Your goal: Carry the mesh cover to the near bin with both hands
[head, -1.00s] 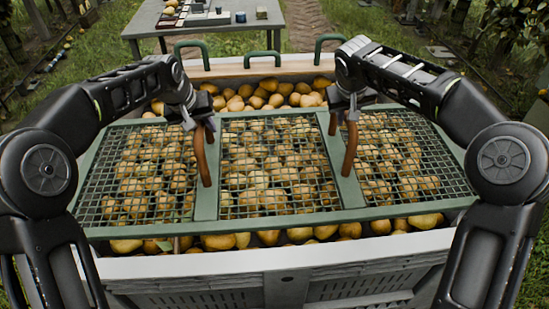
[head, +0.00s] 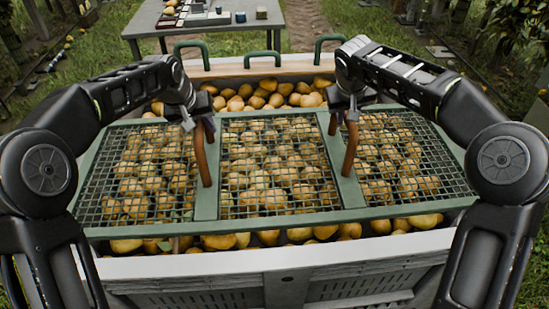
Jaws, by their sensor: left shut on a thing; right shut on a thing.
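The mesh cover (head: 205,205) is a green frame with three wire mesh panels and two brown handles. It lies over the near bin (head: 285,262), a pale slatted bin full of yellow-brown pears (head: 262,92). Pears show through the mesh and along the cover's near and far edges. My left gripper (head: 200,122) is shut on the left brown handle (head: 202,158). My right gripper (head: 344,112) is shut on the right brown handle (head: 351,148). The cover looks level; I cannot tell whether it touches the bin rim or the pears.
Behind the bin's wooden far rim stand several green hoops (head: 192,53). A grey table (head: 150,20) with small items stands beyond on the grass. Trees flank both sides, and a brick path (head: 308,25) runs away at the back.

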